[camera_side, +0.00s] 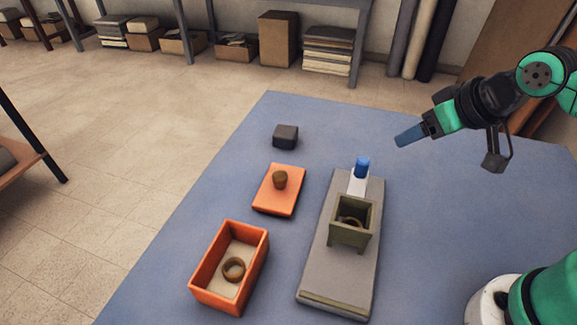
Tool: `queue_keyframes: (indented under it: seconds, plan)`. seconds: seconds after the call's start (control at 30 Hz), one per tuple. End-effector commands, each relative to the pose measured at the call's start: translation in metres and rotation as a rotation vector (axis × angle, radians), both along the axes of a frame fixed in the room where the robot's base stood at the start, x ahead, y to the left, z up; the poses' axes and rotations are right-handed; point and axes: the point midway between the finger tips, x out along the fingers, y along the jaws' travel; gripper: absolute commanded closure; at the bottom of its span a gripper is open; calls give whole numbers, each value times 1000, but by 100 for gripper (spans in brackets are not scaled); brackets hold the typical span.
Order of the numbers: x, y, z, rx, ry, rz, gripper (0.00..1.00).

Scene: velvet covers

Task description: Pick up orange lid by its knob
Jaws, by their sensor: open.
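The orange lid (265,199) lies flat on the blue mat, left of the middle. Its brown knob (279,180) stands upright on top, with nothing touching it. An open orange box (207,309) stands nearer the camera, left of the lid, with a brown ring (234,269) inside. My gripper (405,137) is in the air at the upper right, well to the right of the lid. It points left, is open and appears empty. The gap between its fingers is hard to make out from this side.
Right of the lid, a long grey slab (318,270) bears an olive open box (347,237) with a ring inside and a blue-topped white piece (361,168). A dark block (285,136) sits behind the lid. The blue mat (470,215) is clear at right.

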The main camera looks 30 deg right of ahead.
Motion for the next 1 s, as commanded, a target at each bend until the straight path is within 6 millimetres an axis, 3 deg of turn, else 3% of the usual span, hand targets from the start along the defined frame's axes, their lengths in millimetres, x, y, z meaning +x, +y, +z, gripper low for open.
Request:
queue_keyframes:
  seconds: [0.37, 0.47, 0.77, 1.0]
  plan:
    - [0, 0, 0, 1, 1, 1, 44]
    - [0, 0, 0, 1, 1, 1, 30]
    - [1, 1, 1, 2, 5, 1, 30]
    - [26, 23, 13, 31, 111, 23, 30]
